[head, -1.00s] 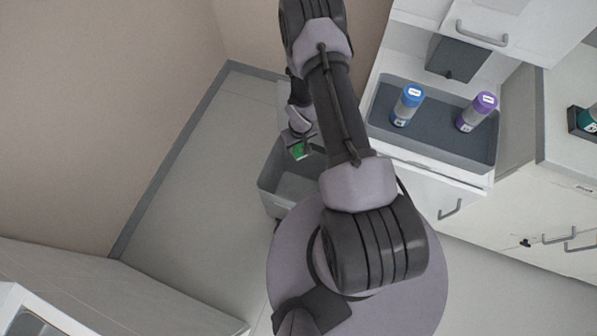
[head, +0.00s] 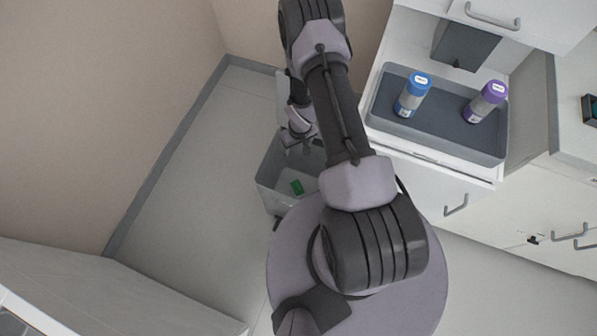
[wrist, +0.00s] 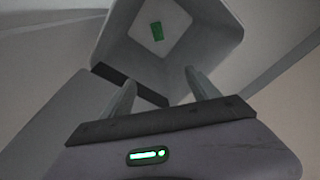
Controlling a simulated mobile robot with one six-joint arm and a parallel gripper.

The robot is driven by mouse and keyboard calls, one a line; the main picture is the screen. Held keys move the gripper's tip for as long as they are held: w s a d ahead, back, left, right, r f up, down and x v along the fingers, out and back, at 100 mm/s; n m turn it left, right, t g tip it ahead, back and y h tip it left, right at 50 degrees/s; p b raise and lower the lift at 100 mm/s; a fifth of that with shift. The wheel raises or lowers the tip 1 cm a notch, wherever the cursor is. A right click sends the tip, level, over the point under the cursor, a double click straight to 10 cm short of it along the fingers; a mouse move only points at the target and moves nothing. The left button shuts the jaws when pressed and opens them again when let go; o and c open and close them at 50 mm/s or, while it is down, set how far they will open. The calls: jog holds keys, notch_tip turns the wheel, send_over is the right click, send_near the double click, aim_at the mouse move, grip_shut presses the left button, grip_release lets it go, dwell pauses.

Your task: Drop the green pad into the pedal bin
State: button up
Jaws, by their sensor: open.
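The green pad (head: 297,187) lies inside the grey pedal bin (head: 268,176), on its floor. In the wrist view the pad (wrist: 157,31) shows as a small green rectangle on the pale bottom of the bin (wrist: 215,40). My gripper (head: 298,137) is above the bin's far side in the head view. In the wrist view my gripper (wrist: 158,90) has its two fingers apart with nothing between them. Part of the bin is hidden behind my arm in the head view.
A dark tray (head: 440,125) on the counter at right holds a blue-capped tube (head: 412,95) and a purple-capped tube (head: 484,102). Drawers with handles (head: 456,205) are below. Clear floor (head: 190,200) lies left of the bin, with walls beyond.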

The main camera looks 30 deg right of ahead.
notch_tip(320, 180, up, 17)
jog(key=s+p, duration=0.2)
jog(key=p, duration=0.6)
jog(key=shift+r+p, duration=0.15)
jog(key=shift+p, duration=0.2)
